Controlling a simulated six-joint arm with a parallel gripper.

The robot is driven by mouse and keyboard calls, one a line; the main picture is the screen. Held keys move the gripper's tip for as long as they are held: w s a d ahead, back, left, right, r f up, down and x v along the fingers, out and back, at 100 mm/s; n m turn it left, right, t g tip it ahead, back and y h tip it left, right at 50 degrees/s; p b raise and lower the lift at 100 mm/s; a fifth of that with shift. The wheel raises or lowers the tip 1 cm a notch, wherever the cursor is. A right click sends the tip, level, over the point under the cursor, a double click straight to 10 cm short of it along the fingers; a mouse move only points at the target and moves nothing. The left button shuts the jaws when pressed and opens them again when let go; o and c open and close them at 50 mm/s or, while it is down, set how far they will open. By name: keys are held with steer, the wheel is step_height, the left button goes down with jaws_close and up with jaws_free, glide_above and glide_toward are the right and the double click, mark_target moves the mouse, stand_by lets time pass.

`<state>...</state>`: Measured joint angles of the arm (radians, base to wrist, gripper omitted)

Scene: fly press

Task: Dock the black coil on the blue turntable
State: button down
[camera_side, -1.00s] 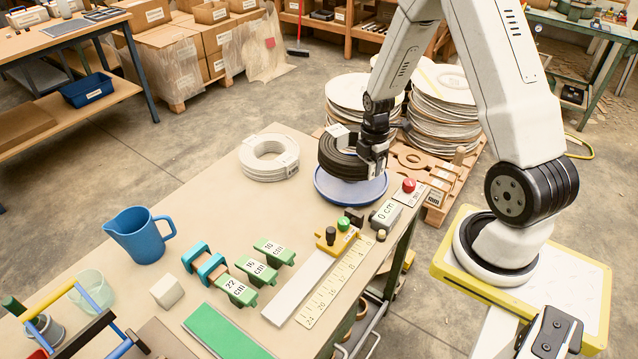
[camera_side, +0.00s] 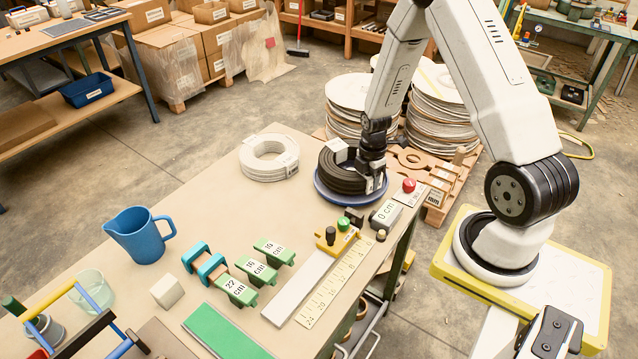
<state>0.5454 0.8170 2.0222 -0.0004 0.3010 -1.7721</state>
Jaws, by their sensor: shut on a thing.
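The black coil (camera_side: 341,176) lies flat at the blue turntable (camera_side: 347,201), at the far right of the bench. Only the turntable's blue rim shows around the coil. The coil looks level and roughly centred, and seems to rest on the turntable, though its underside is hidden. My gripper (camera_side: 372,177) points down at the coil's right side and is shut on its ring. The fingertips are partly hidden by the coil.
A white coil (camera_side: 269,158) lies left of the turntable. A blue jug (camera_side: 139,235) stands at left. Stacked discs (camera_side: 440,108) stand behind.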

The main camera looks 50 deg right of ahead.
steer(key=shift+f, duration=0.4)
steer(key=shift+f, duration=0.6)
stand_by(1.6)
steer(key=shift+c, duration=2.2)
jaws_free()
steer(key=shift+o, duration=0.2)
steer(key=shift+f, duration=0.1)
steer(key=shift+r, duration=5.55)
